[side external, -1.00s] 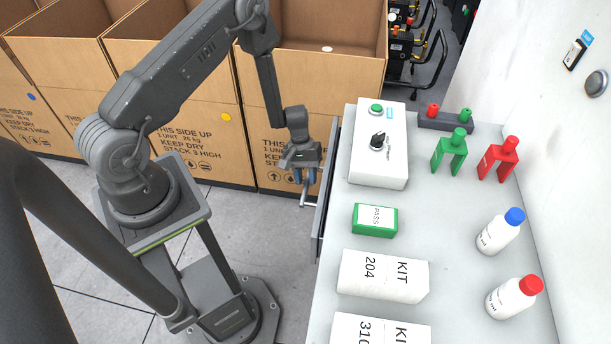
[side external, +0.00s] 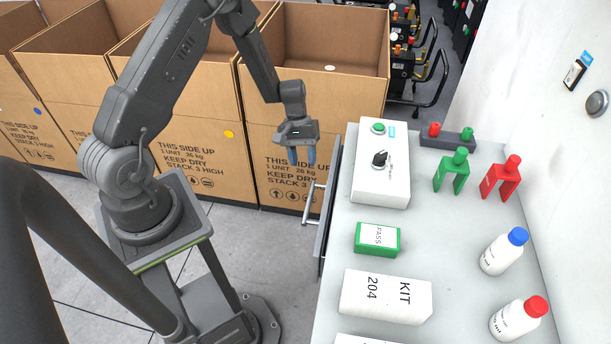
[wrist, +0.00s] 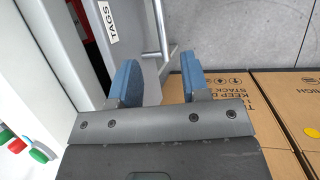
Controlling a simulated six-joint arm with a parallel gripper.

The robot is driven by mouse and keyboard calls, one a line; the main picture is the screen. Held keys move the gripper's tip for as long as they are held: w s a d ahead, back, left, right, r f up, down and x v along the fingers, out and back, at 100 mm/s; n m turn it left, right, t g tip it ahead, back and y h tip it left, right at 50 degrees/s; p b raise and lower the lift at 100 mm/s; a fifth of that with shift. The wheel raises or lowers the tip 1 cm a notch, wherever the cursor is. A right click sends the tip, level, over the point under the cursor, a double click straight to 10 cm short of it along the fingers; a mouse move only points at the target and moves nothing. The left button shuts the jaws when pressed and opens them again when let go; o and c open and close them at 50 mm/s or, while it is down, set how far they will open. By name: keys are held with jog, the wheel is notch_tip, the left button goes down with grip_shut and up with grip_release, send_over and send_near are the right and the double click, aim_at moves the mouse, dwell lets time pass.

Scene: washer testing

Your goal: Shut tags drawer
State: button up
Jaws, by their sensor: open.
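The tags drawer (side external: 328,200) is on the left side of the workbench, its grey front standing a little out from the bench. Its bar handle (side external: 313,203) faces my arm. In the wrist view the drawer front (wrist: 135,35) carries a white TAGS label (wrist: 108,22), the metal handle (wrist: 161,30) sticks out, and something red (wrist: 87,25) shows in the gap behind the front. My gripper (side external: 301,160), with blue fingertips, is open and empty, above the handle and left of the bench. In the wrist view its fingers (wrist: 160,82) are apart with nothing between them.
Large open cardboard boxes (side external: 190,140) stand behind and left of my gripper. The bench top (side external: 450,240) holds a white control box (side external: 381,165), a green PASS box (side external: 377,239), a KIT 204 box (side external: 385,297), clips and bottles. Floor left of the drawer is clear.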

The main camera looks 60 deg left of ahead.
jog(key=shift+v, duration=1.3)
jog(key=shift+s+a+f+n, duration=0.1)
jog(key=shift+f+n, duration=0.2)
jog(key=shift+c, duration=1.2)
jog(key=a+f+n+t+h, duration=0.1)
jog(key=f+n+h, duration=0.1)
jog(key=n, duration=0.1)
jog(key=a+f+n+t+h, duration=0.1)
jog(key=f+n+h, duration=0.1)
jog(key=n+h, duration=0.1)
jog(key=a+f+n+t+h, duration=0.1)
jog(key=f+n+t+h, duration=0.1)
jog(key=f, duration=0.1)
jog(key=shift+a+n+h, duration=0.25)
jog(key=shift+n+h, duration=0.05)
jog(key=shift+n, duration=0.1)
grip_shut()
jog(key=a+f+n+t, duration=0.5)
jog(key=a+n+t, duration=0.2)
jog(key=n+t, duration=0.25)
jog(key=x, duration=1.3)
jog(key=shift+r+t, duration=0.3)
jog(key=shift+t, duration=0.15)
